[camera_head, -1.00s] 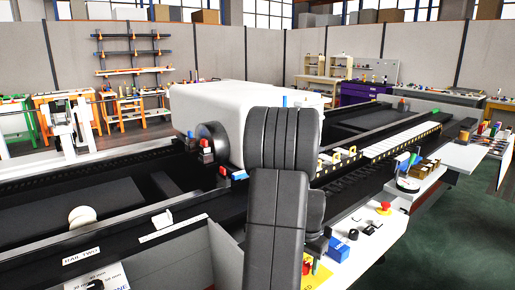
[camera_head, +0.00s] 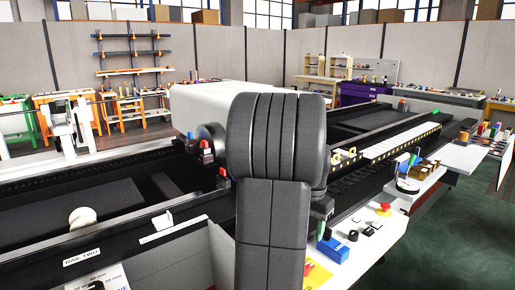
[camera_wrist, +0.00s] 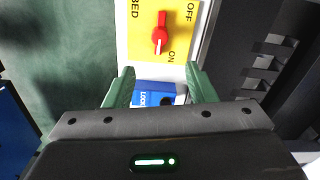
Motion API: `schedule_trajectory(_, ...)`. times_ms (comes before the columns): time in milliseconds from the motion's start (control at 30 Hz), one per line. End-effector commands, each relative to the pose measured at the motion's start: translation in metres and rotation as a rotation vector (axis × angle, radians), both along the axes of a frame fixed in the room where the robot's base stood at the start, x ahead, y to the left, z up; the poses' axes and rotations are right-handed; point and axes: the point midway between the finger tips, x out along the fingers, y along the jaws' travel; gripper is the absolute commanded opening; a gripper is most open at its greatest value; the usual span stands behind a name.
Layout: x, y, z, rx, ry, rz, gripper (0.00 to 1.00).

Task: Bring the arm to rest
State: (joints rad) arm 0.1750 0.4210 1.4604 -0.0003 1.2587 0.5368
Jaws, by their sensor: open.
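My gripper (camera_wrist: 160,70) is open, with its two green fingers spread apart in the wrist view. A blue block marked LOCK (camera_wrist: 150,93) shows between and beyond the fingers, partly hidden by the gripper body. I cannot tell its distance from the fingers; nothing is seen gripped. The blue block also shows in the head view (camera_head: 333,250), on the white ledge right of my arm. My arm stands as a large dark grey column in the middle of the head view. It hides most of my gripper there.
A red rotary switch (camera_wrist: 160,35) on a yellow ON/OFF plate (camera_wrist: 138,38) lies ahead of the fingers. A red button (camera_head: 383,209) sits on the white ledge. A big white housing (camera_head: 215,95) and dark rails stand behind my arm. Green floor (camera_head: 445,235) is open at right.

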Motion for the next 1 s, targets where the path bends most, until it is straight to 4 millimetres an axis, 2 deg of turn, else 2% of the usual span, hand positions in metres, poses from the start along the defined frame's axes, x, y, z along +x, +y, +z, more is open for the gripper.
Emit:
schedule_trajectory(33,0.0,0.0,0.0,0.001,0.003,0.0,0.5)
schedule_trajectory(100,-0.001,0.0,-0.019,0.002,0.007,0.0,0.5)
schedule_trajectory(700,-0.002,0.0,-0.14,0.002,0.008,0.0,0.5)
schedule_trajectory(1000,0.0,0.0,-0.135,0.001,0.002,0.248,0.5)
